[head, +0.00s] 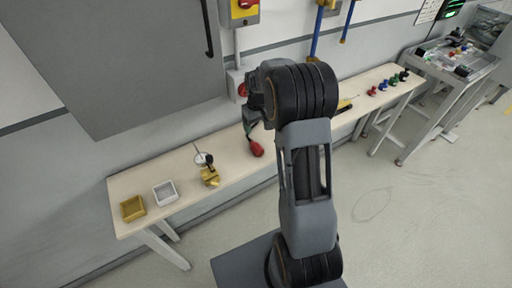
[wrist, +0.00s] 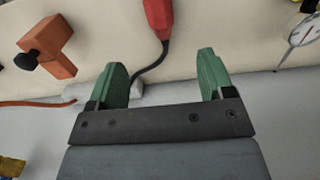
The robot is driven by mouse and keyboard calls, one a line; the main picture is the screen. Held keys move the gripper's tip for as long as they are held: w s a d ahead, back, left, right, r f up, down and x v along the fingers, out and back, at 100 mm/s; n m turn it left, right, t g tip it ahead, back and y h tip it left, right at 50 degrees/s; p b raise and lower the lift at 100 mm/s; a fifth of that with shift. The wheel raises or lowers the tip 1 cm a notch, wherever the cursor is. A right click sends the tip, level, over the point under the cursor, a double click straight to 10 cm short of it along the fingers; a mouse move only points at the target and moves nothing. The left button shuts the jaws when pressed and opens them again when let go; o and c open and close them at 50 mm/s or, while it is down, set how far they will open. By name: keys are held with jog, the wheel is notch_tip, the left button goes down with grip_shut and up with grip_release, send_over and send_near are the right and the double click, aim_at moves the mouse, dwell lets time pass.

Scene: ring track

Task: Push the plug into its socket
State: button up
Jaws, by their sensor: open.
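The red plug (head: 256,148) lies on the long wooden bench in the head view, with a dark cable running from it. It also shows at the top of the wrist view (wrist: 158,14), beyond my fingertips, and its black cable curves down between my fingers to a pale block by the wall. My gripper (wrist: 162,68) is open and empty, its two green fingers apart, not touching the plug. In the head view my arm hides most of the gripper. A pale wall box with a red round face (head: 241,89), perhaps the socket, is partly hidden behind my wrist.
A dial gauge on a gold base (head: 210,176), a white tray (head: 165,193) and a yellow tray (head: 132,208) stand left on the bench. An orange block with a black knob (wrist: 50,48) is left in the wrist view. Several coloured knobs stand at the bench's right.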

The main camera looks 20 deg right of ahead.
aim_at(257, 146)
notch_tip(257, 146, down, 9)
jog(key=shift+w+d+r+p, duration=0.15)
jog(key=shift+r+p, duration=0.05)
jog(key=shift+p, duration=0.2)
jog(key=shift+f+p, duration=0.75)
jog(key=shift+f, duration=2)
jog(key=c, duration=1.1)
jog(key=shift+r, duration=0.1)
